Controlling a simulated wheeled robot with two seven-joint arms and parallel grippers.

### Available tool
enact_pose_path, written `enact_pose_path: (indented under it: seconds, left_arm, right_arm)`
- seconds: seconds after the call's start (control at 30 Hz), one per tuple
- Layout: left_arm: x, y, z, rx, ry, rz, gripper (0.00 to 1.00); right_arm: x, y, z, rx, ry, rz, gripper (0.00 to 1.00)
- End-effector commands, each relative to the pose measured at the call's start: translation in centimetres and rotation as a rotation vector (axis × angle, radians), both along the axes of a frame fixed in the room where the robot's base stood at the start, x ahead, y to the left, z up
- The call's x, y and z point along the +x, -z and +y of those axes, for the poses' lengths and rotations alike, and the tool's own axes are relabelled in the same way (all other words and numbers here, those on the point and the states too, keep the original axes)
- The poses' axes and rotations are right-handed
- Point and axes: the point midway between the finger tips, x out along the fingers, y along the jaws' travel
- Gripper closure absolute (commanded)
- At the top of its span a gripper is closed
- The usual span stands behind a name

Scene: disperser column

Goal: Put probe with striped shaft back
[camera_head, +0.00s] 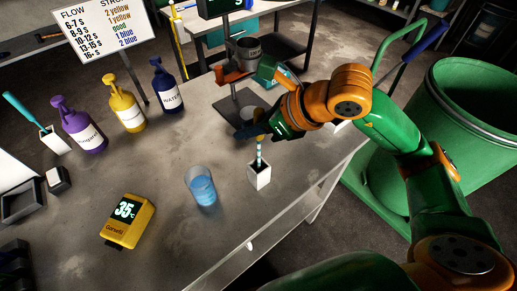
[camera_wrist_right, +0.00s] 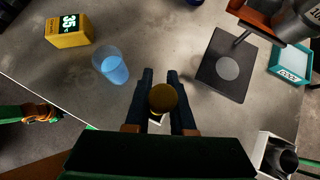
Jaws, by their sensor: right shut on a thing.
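My right gripper (camera_head: 254,132) is shut on the upper end of the probe with the striped shaft (camera_head: 259,151). The probe stands roughly upright, and its lower end shows at the mouth of a small white holder (camera_head: 259,177); how deep it sits cannot be told. In the right wrist view, the probe's round brown-gold top (camera_wrist_right: 162,98) is between the two dark fingers, and the holder is mostly hidden below. Part of an orange and green arm, likely my left, shows at the left edge of the wrist view (camera_wrist_right: 38,113); its fingers cannot be made out.
A beaker of blue liquid (camera_head: 201,186) stands just left of the holder. A stand (camera_head: 238,106) is behind.

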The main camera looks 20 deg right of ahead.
Motion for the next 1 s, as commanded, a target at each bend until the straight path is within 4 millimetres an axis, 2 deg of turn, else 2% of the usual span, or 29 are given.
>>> enact_pose_path:
  seconds: [0.1, 0.2, 0.63, 0.67, 0.73, 0.77, 1.0]
  left_arm:
    - [0.0, 0.0, 0.3, 0.004, 0.001, 0.001, 1.0]
    - [-0.1, -0.1, 0.4, 0.006, -0.001, 0.002, 1.0]
    - [-0.1, 0.6, 0.2, 0.003, -0.001, 0.002, 1.0]
    - [-0.1, 0.4, 0.2, 0.002, -0.001, 0.003, 1.0]
    - [-0.1, 0.4, 0.2, 0.002, -0.001, 0.003, 1.0]
    - [-0.1, 0.4, 0.2, 0.002, -0.001, 0.003, 1.0]
    - [-0.1, 0.3, 0.1, 0.002, -0.001, 0.003, 1.0]
  right_arm:
    - [-0.1, 2.5, 0.0, -0.001, -0.001, 0.007, 1.0]
    - [0.0, 4.2, 0.0, -0.002, 0.0, 0.004, 1.0]
    - [0.1, 5.0, 0.0, 0.0, -0.001, -0.003, 1.0]
    - [0.1, 4.9, 0.0, 0.0, -0.001, -0.003, 0.7]
    - [0.1, 4.8, 0.0, 0.0, 0.0, -0.002, 0.51]
    - [0.1, 4.8, 0.0, 0.0, 0.0, -0.002, 0.48]
    - [0.1, 4.8, 0.0, 0.0, 0.0, -0.002, 0.48]
